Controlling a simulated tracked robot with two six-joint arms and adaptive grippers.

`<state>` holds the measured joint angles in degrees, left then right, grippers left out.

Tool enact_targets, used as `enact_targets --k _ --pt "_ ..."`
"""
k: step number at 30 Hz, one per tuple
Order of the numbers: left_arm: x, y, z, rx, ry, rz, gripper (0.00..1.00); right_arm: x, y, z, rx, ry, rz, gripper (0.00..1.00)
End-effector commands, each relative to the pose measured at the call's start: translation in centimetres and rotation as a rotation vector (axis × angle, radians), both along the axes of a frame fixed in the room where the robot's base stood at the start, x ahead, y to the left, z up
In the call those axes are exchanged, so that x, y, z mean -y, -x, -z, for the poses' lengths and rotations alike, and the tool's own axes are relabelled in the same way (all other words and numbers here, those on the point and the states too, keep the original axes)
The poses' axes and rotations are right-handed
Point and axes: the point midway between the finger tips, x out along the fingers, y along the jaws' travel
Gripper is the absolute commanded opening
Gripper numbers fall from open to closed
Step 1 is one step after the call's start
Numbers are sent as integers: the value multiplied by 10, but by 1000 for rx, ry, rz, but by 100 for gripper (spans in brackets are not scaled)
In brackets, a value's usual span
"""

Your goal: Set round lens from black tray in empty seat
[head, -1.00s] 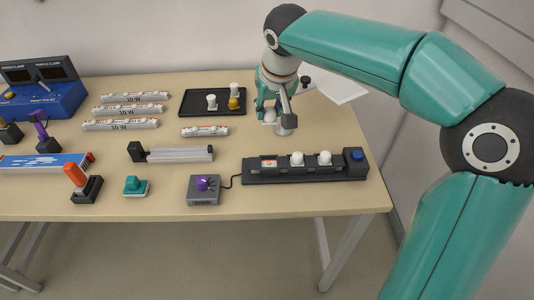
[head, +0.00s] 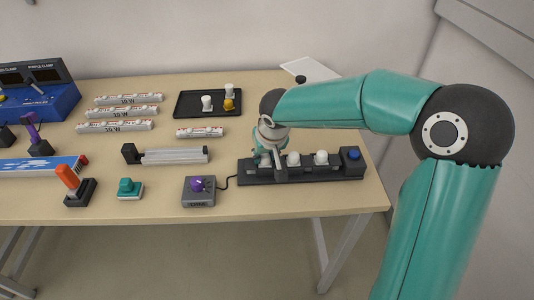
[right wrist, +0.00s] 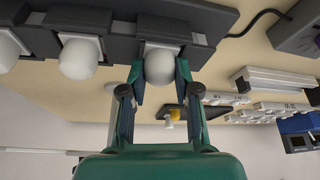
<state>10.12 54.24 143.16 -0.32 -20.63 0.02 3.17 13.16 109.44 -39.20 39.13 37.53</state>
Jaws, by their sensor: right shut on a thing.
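My right gripper (head: 268,158) is over the leftmost seat of the black lightbox frame (head: 305,178). It is shut on a round white lens (right wrist: 160,66), seen between the fingertips (right wrist: 158,78) in the right wrist view. The lens is at the square seat; I cannot tell whether it is fully down in it. The gripper hides that seat in the head view. Two other seats hold white lenses (head: 293,159) and (head: 321,157). The black tray (head: 187,112) at the back holds white pieces (head: 207,102) and a yellow one (head: 229,105). My left gripper is not in view.
A grey box with a purple knob (head: 198,186) stands left of the frame, joined by a cable. A blue button (head: 353,154) sits at the frame's right end. White tubes (head: 200,132) and a grey ribbed bar (head: 170,155) lie to the left.

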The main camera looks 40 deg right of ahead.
Motion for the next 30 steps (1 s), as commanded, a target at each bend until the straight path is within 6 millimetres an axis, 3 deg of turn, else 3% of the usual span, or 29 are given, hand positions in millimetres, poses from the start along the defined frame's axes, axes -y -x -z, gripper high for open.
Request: enact_targets --k 8,9,13,25,30 --pt "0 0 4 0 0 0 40 0 0 3 0 0 0 4" --pt "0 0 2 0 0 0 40 0 0 1 0 0 0 36" --pt "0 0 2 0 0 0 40 0 0 1 0 0 0 56" --pt "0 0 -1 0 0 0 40 0 1 -3 1 1 1 56" --pt "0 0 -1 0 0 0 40 -2 8 -24 4 1 3 56"
